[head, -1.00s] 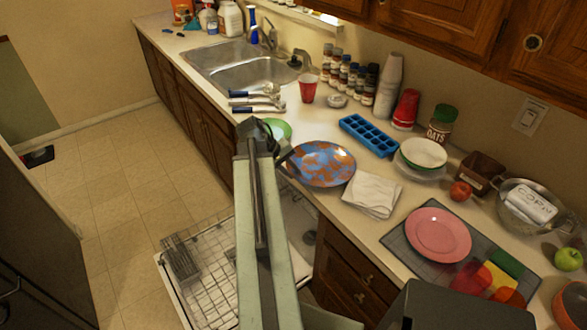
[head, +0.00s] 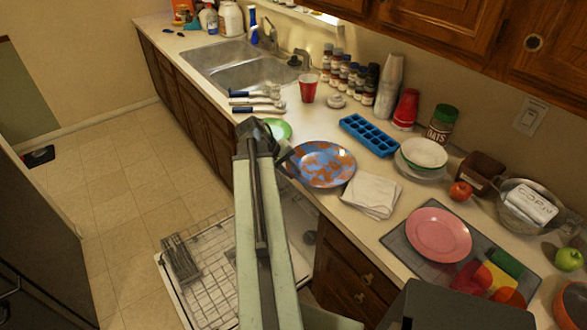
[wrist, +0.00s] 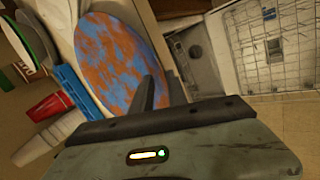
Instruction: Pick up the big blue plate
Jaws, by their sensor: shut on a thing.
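The big blue plate (head: 325,166), blue with orange blotches, is at the counter's front edge, left of a folded white cloth. In the wrist view the plate (wrist: 100,50) fills the upper left, with its rim reaching the fingers. My gripper (head: 288,160) is at the plate's left rim, partly hidden behind my arm. In the wrist view my gripper (wrist: 158,85) has one dark finger over the plate's face and the other past its rim; it is shut on the rim. I cannot tell whether the plate is clear of the counter.
The folded white cloth (head: 372,194) lies close by the plate's right side. A blue ice tray (head: 368,135) is behind it, and a green plate (head: 278,129) is to its left. A pink plate (head: 438,233) lies farther right. The open dishwasher rack (head: 205,262) is below.

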